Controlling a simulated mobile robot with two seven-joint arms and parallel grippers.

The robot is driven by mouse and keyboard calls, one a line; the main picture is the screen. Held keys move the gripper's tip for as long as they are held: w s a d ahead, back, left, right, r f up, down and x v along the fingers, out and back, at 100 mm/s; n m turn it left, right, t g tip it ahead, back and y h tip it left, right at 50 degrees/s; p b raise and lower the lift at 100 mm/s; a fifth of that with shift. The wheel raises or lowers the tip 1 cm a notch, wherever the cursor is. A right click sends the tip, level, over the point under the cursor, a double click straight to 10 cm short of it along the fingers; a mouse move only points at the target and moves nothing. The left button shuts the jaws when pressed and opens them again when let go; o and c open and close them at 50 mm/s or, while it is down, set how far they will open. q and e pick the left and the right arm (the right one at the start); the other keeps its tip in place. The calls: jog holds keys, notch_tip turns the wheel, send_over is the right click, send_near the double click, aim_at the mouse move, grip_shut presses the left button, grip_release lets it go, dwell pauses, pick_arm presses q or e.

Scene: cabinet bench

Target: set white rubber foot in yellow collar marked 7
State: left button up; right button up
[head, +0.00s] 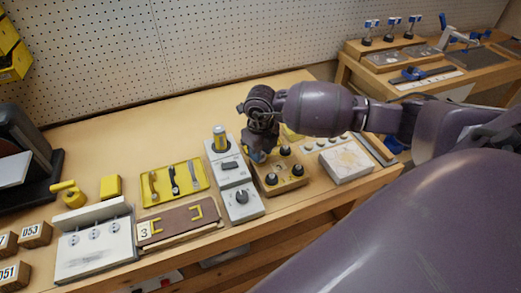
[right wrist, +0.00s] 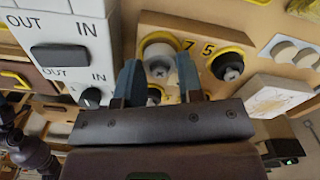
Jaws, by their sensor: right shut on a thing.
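My right gripper (right wrist: 158,82) is shut on the white rubber foot (right wrist: 158,66), a pale round piece with a cross-shaped screw mark. The foot is over the yellow collar marked 7 (right wrist: 156,37), whose rim shows around its far edge. I cannot tell how deep the foot sits. The collar is on a wooden block (head: 297,183). In the head view my right gripper (head: 258,154) is low at the block's back left, and the wrist hides the foot and collar. My left gripper is not in view.
The collar marked 5 holds a dark foot (right wrist: 231,68) close to the right finger. More dark feet (head: 271,179) stand on the block. A grey switch box (head: 231,170) is close on the left, and a white-topped block (head: 345,162) is on the right. A yellow tool tray (head: 173,184) lies farther left.

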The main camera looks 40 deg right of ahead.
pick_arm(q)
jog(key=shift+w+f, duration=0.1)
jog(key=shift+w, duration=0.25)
pick_arm(e)
jog(key=shift+f, duration=0.45)
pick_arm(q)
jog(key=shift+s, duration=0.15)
pick_arm(e)
jog(key=o, duration=1.1)
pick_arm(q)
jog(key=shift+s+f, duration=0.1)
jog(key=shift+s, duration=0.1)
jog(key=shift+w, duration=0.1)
